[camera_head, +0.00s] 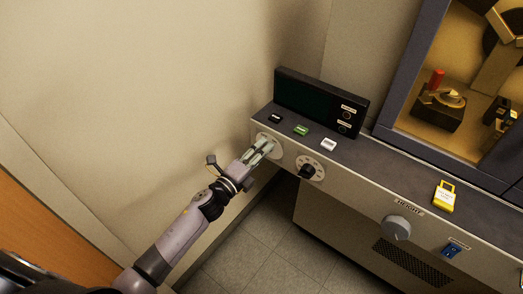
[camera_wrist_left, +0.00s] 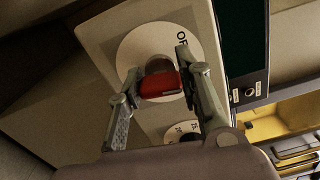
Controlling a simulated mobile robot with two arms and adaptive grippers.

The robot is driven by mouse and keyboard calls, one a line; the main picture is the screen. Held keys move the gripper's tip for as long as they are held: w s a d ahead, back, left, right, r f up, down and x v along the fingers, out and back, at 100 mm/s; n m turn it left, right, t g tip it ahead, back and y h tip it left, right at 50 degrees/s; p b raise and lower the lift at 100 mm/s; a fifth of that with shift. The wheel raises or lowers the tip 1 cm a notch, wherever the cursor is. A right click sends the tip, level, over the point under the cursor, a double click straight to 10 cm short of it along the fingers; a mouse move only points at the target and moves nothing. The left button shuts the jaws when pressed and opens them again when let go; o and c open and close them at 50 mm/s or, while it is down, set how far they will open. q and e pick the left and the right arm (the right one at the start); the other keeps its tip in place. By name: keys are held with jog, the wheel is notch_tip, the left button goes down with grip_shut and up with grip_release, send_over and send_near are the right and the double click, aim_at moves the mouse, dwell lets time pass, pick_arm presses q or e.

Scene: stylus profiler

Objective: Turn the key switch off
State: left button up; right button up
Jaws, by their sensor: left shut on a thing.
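The key switch is on the left end of the machine's front panel, with a round white plate (camera_head: 276,152) behind it. In the left wrist view its red key (camera_wrist_left: 161,86) stands out from the middle of the plate (camera_wrist_left: 128,52), which bears partly hidden lettering starting with "O". My left gripper (camera_head: 264,147) reaches the switch from the lower left. In the left wrist view its fingers (camera_wrist_left: 159,74) are closed on the key, one on each side. In the head view the gripper hides the key. My right gripper is in neither view.
A black knob (camera_head: 306,171) on a round dial sits just right of the switch. Black, green (camera_head: 301,130) and white buttons and a dark display (camera_head: 312,100) are above. Further right are a grey knob (camera_head: 396,228), a yellow padlock-shaped item (camera_head: 444,197) and a blue switch (camera_head: 452,250). A wall stands left.

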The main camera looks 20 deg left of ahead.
pick_arm(q)
jog(key=n+p, duration=0.1)
jog(key=n, duration=0.2)
jog(key=shift+n, duration=0.3)
jog(key=shift+n+p, duration=0.75)
jog(key=shift+n, duration=1.15)
jog(key=shift+f, duration=0.1)
jog(key=o, duration=1.2)
jog(key=shift+c, duration=0.2)
jog(key=shift+s, duration=0.15)
jog(key=v, duration=1.1)
jog(key=shift+s+a, duration=0.15)
jog(key=shift+s, duration=0.2)
